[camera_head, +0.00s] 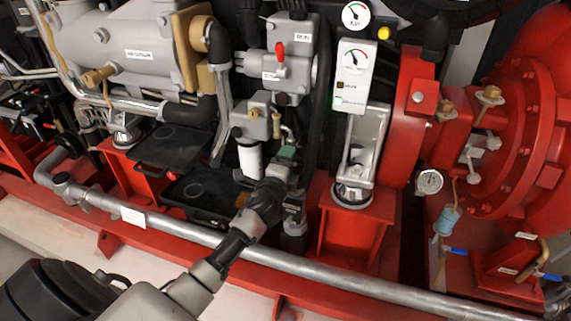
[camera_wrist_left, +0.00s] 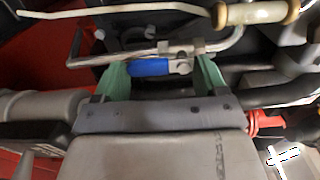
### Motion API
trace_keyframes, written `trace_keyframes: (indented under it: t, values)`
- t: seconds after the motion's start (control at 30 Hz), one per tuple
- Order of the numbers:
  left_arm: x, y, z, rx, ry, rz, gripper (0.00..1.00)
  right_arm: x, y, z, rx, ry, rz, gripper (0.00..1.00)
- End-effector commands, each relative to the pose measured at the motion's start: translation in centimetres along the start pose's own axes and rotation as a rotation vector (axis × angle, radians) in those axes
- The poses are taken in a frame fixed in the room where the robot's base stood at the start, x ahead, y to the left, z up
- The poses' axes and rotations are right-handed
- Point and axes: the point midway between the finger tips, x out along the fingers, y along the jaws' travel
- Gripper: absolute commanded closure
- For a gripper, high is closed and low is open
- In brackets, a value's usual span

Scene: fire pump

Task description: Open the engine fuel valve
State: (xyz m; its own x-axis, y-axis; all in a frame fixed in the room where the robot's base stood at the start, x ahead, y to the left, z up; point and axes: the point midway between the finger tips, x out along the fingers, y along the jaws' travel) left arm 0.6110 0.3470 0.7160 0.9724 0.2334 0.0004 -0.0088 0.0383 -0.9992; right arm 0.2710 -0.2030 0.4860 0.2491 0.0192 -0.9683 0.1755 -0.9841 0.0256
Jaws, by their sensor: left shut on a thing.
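In the left wrist view, a small valve with a blue handle (camera_wrist_left: 150,67) sits on a metal pipe fitting (camera_wrist_left: 180,50). My left gripper (camera_wrist_left: 163,72) has its two green fingers on either side of the blue handle and is shut on it. In the head view, my left arm reaches in from the bottom left and my left gripper (camera_head: 283,160) is beside the white filter cylinder (camera_head: 249,159). The gripper hides the blue handle in that view. My right gripper is not in view.
A red frame rail (camera_head: 180,222) and a grey pipe (camera_head: 330,277) run along the front below the gripper. A white gauge panel (camera_head: 354,75) and a red pedestal (camera_head: 350,225) stand to the right. Dark trays (camera_head: 172,148) are to the left.

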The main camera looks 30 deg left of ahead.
Motion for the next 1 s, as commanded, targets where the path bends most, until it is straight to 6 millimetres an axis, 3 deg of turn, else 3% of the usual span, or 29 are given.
trace_keyframes:
  t: [0.63,0.67,0.8,1.0]
  values:
    - [-0.03,0.1,-0.13,-0.059,-0.001,0.003,0.51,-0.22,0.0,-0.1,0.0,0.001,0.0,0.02]
    - [-0.03,0.1,-0.13,-0.06,-0.001,0.003,0.26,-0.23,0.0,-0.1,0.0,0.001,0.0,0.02]
    - [-0.02,0.07,-0.14,-0.058,-0.001,0.002,0.05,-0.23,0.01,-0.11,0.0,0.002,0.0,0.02]
    - [-0.01,0.02,-0.14,-0.056,0.0,0.001,0.02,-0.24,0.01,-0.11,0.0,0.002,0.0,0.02]
